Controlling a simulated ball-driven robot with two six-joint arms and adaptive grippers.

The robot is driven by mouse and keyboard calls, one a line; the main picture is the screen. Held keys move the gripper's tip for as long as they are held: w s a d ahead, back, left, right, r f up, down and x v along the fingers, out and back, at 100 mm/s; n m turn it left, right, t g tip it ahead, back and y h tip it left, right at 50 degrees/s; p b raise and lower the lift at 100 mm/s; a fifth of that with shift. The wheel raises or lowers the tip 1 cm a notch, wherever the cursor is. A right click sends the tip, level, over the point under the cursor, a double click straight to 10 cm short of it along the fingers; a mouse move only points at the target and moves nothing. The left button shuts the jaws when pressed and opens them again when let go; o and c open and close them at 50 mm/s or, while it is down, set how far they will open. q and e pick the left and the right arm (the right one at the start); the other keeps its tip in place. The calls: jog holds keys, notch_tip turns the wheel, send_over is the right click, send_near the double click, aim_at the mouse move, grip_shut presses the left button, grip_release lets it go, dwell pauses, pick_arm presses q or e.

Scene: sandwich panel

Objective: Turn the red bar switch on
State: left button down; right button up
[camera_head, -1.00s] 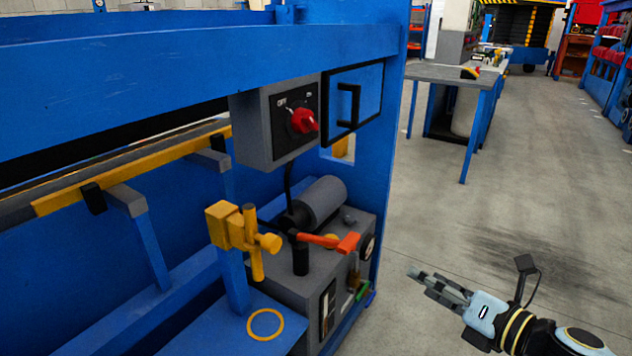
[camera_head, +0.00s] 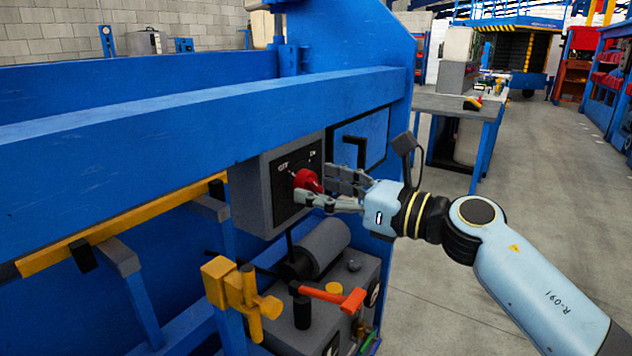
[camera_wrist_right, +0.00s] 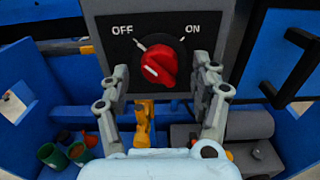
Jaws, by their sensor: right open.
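The red bar switch (camera_head: 306,180) sits on the dark front plate of a grey box (camera_head: 252,195) fixed to the blue machine frame. In the right wrist view the switch (camera_wrist_right: 157,65) shows near the middle, below the words OFF at upper left and ON at upper right. Its bar looks slanted; I cannot tell surely which word it points to. My right gripper (camera_head: 316,183) is open in front of the switch. In the wrist view its fingers stand left and right of the knob, apart from it. My left gripper is not in view.
A blue panel with a black handle (camera_wrist_right: 300,38) lies just right of the switch box. Below are a grey motor unit (camera_head: 323,246), a yellow clamp (camera_head: 238,290) and an orange lever (camera_head: 345,298). A blue beam (camera_head: 190,125) runs above. Floor at right is clear.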

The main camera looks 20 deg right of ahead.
jog(key=shift+x, duration=0.8)
jog(key=shift+s, duration=0.1)
jog(key=c, duration=1.2)
